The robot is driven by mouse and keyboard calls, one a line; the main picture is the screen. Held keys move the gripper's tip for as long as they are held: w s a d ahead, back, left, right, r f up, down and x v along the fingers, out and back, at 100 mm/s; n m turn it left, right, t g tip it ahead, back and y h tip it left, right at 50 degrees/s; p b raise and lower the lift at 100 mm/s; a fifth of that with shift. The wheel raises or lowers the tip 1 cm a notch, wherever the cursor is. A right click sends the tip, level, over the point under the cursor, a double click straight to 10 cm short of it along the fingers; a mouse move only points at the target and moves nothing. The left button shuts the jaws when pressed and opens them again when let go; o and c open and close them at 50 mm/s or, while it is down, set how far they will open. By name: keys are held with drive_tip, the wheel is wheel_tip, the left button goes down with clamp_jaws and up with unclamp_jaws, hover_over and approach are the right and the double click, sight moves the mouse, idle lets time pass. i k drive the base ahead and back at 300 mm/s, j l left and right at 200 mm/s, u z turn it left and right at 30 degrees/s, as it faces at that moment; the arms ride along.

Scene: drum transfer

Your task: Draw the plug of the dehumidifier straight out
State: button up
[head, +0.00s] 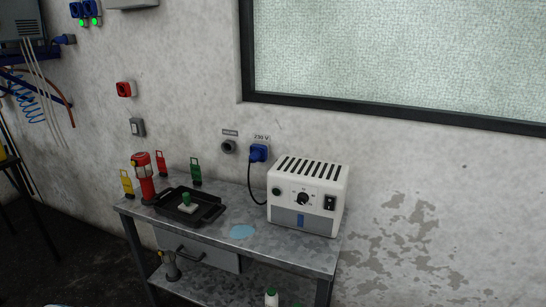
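The dehumidifier (304,200) is a cream box with top vents, a dial and a switch. It stands on the right part of the grey metal table. A blue plug (258,153) sits in the wall socket under a "230 V" label, just behind and left of the box. A black cable (250,185) hangs from the plug and runs down behind the table items toward the box. My gripper is not in the head view.
A black tray (211,212) holds a small green-topped thing. A red lamp (144,178), yellow (127,184), red (162,163) and green (196,171) tags stand near it. A light blue patch (242,232) lies in front. A grey round fitting (228,147) is left of the plug.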

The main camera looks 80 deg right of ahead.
sight(256, 155)
drive_tip(key=i+l+z, duration=0.1)
drive_tip(key=z, duration=0.3)
drive_tip(key=i+z, duration=0.55)
drive_tip(key=z, duration=0.2)
drive_tip(key=i+j+z, duration=0.2)
drive_tip(key=z, duration=0.2)
drive_tip(key=i+l+z, duration=0.15)
drive_tip(key=z, duration=0.25)
drive_tip(key=i+z, duration=0.65)
drive_tip(key=z, duration=0.2)
